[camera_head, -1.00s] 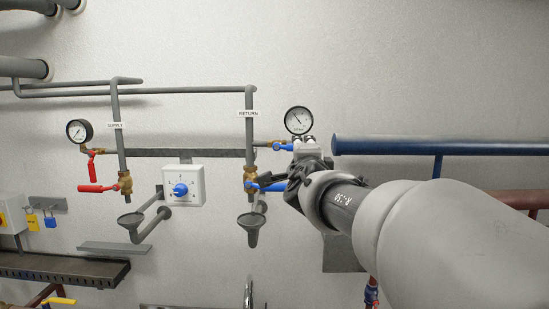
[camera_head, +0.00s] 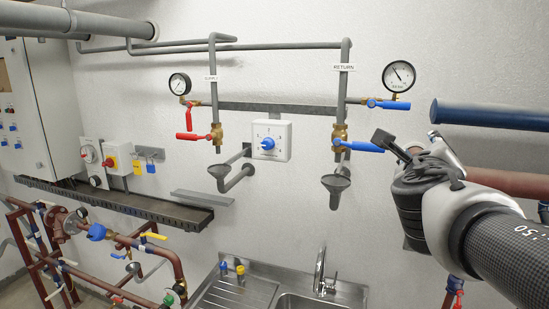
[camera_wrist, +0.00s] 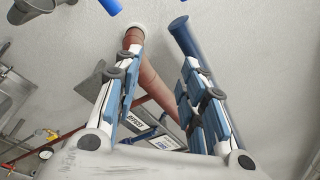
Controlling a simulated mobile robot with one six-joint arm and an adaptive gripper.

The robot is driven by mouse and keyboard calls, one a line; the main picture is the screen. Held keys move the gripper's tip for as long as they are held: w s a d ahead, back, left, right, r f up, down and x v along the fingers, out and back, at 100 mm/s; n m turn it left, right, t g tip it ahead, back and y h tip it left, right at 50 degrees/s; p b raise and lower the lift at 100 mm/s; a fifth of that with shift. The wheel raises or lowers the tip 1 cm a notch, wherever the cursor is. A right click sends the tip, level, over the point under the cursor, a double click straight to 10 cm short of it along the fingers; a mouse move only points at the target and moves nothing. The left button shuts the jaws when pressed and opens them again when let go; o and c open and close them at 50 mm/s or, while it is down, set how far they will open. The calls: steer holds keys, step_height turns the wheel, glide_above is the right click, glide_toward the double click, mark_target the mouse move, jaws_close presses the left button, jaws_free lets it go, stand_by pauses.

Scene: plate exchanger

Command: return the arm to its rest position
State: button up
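My gripper (camera_head: 412,146) is at the right of the head view, in front of the wall and right of the return valve's blue lever (camera_head: 358,146). It is apart from the lever as far as I can tell. In the wrist view my gripper (camera_wrist: 161,68) has its two padded fingers spread wide with nothing held between them. My forearm runs off the lower right of the head view.
A dark blue pipe (camera_head: 490,116) and a red-brown pipe (camera_head: 510,183) are close to my arm at the right. A sink (camera_head: 318,300) stands below, and a grey cabinet (camera_head: 38,110) and red pipework (camera_head: 165,262) are at the left. Wall-mounted gauges and funnels lie between.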

steer(key=s+f+m+g+y+b, duration=0.1)
steer(key=s+f+m+g+b, duration=0.2)
steer(key=s+f+m+b, duration=0.75)
steer(key=s+f+m+g+b, duration=0.1)
steer(key=s+f+m+g, duration=0.35)
steer(key=f+m, duration=1.15)
steer(key=s+a+f+m+g+y+b, duration=0.1)
steer(key=s+a+f+m+y+b, duration=0.2)
steer(key=f, duration=0.9)
steer(key=s+a+f+m+g+y+b, duration=0.2)
steer(key=s+a+f+m+y+b, duration=0.2)
steer(key=s+a+f+m, duration=0.5)
step_height(320, 180, down, 4)
steer(key=a+b, duration=0.2)
steer(key=shift+s+a+r+m+b, duration=0.2)
steer(key=shift+a+m+b, duration=0.1)
steer(key=shift+a+m, duration=0.1)
steer(key=shift+c, duration=0.6)
